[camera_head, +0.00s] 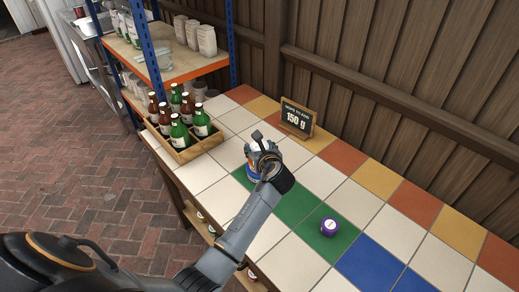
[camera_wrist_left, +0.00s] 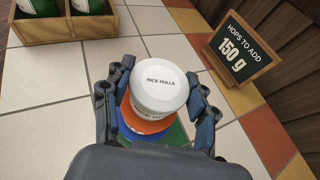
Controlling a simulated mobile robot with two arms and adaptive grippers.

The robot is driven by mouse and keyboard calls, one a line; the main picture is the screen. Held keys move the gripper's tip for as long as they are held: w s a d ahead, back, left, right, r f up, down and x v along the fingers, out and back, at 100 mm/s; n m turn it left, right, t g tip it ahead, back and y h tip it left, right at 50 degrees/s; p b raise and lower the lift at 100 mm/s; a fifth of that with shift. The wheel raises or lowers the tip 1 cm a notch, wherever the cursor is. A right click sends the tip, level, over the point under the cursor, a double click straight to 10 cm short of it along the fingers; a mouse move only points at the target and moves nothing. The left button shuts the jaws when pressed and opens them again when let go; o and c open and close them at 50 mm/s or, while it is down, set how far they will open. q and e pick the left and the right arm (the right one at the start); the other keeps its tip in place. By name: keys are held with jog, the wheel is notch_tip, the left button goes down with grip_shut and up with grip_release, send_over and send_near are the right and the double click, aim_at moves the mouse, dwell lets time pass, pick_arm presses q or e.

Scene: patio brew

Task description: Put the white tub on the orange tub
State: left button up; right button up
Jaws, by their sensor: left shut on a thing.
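The white tub (camera_wrist_left: 160,84), its lid marked "RICE HULLS", is upright between the fingers of my left gripper (camera_wrist_left: 161,82) in the wrist view. The gripper is shut on it. The orange tub (camera_wrist_left: 141,124) shows directly below the white tub, with a blue thing (camera_wrist_left: 136,138) under it. I cannot tell whether white and orange touch or are slightly apart. In the head view my left gripper (camera_head: 257,152) is over this stack on the tiled table and hides most of it. My right gripper is not in view.
A wooden crate of bottles (camera_head: 191,146) stands left of the stack. A "150 g" sign (camera_head: 297,118) stands behind it. A purple tub (camera_head: 329,227) sits on the green tiles to the right. A shelf with cups (camera_head: 190,68) is at the back left. Tiles at the right are clear.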

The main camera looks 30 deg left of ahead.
pick_arm(q)
jog(key=shift+f, duration=0.35)
jog(key=shift+f, duration=0.1)
jog(key=o, duration=1.1)
jog(key=shift+c, duration=0.2)
jog(key=shift+s+d, duration=0.1)
jog(key=v, duration=1.2)
